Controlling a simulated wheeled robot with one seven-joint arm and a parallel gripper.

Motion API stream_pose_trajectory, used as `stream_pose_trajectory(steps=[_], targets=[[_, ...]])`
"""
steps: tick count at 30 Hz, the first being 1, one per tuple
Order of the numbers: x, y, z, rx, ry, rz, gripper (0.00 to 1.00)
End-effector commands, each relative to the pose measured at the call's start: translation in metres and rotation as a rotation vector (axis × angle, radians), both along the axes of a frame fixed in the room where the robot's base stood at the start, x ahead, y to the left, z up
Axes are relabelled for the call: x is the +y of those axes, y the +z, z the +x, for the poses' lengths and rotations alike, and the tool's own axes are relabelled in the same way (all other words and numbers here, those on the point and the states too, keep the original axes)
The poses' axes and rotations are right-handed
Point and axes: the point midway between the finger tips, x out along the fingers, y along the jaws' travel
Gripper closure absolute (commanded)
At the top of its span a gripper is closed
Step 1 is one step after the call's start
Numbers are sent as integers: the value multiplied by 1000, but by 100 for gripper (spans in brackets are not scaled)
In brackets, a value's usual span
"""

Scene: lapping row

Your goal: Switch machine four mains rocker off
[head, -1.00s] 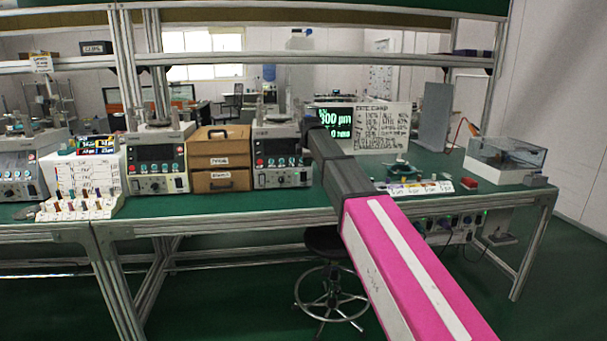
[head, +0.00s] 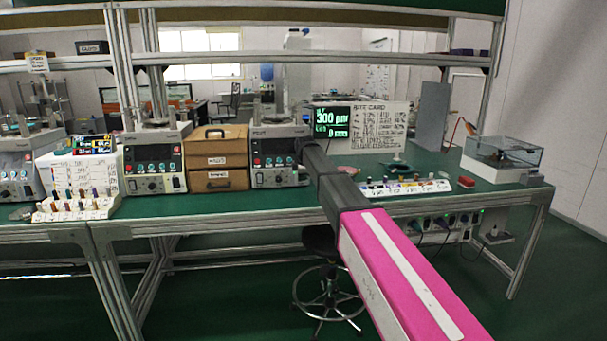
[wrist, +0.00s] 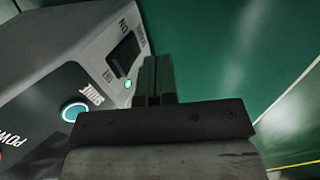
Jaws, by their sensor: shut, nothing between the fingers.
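The machine at my gripper is the grey-white unit with a dark panel (head: 272,155), right of the wooden drawer box in the head view. I cannot read a machine number on it. In the wrist view its side face (wrist: 88,45) is close, with a black rocker (wrist: 125,52) in a recess between printed labels, one reading NO upside down or mirrored. A green lamp (wrist: 128,84) is lit beside it. My gripper (wrist: 155,68) is shut and empty, its fingertips just right of the rocker. Contact cannot be told. In the head view my arm hides the machine's right side.
A round button with a lit blue ring (wrist: 74,110) sits on the machine's panel. The wooden drawer box (head: 218,158) stands left of the machine. A card board (head: 365,128) and a row of small bottles (head: 405,187) are to the right.

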Motion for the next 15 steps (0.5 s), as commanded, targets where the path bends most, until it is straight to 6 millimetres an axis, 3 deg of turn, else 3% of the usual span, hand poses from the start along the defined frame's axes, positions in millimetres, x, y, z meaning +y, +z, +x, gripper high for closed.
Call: stream_pose_trajectory(steps=[1,6,15], targets=[[3,1,10,0,0,0,100],[5,3,21,1,0,0,100],[5,3,23,1,0,0,100]])
